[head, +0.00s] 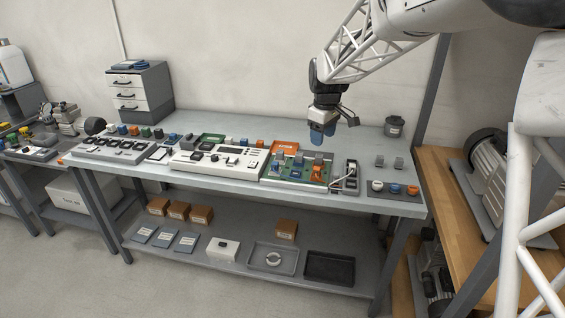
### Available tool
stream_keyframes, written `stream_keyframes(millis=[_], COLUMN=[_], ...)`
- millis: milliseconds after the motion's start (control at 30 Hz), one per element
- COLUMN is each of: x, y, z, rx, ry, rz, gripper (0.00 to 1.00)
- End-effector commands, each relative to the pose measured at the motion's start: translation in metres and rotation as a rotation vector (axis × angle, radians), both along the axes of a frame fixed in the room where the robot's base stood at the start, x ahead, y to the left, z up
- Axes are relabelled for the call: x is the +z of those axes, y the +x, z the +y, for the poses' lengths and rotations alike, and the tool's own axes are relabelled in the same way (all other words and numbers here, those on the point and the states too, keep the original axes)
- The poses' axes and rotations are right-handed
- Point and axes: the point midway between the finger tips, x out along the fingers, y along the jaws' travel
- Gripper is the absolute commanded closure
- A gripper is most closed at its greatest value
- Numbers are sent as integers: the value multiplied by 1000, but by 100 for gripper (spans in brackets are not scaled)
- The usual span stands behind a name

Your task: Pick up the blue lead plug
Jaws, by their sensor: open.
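My gripper (322,137) hangs above the right part of the bench, open, with bluish fingertips pointing down. It is just above and behind the green circuit board, apart from it as far as I can tell. Several small blue pieces show, and I cannot tell for sure which is the blue lead plug. One blue piece (281,160) is at the left of the green board. A round blue-topped piece (394,188) sits between a white and an orange one on a dark mat at the right end. Smaller blue pieces stand at the back left of the bench.
The grey bench (235,187) carries a white console (205,161), a green board (306,173) with an orange panel (286,147), and a tray of leads (349,176). A drawer unit (139,92) stands back left, a dark pot (394,126) back right. Boxes and trays fill the lower shelf.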

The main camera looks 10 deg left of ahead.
Motion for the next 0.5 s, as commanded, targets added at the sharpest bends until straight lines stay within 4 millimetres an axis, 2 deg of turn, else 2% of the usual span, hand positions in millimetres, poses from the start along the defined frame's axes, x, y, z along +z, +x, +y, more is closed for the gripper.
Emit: stream_keyframes(millis=[33, 200, 500], x=[-8, -33, -82], y=[10, 41, 87], z=[12, 48, 114], rx=[30, 129, 305], ry=[-3, -11, -24], rz=[6, 19, 42], gripper=[43, 43, 43])
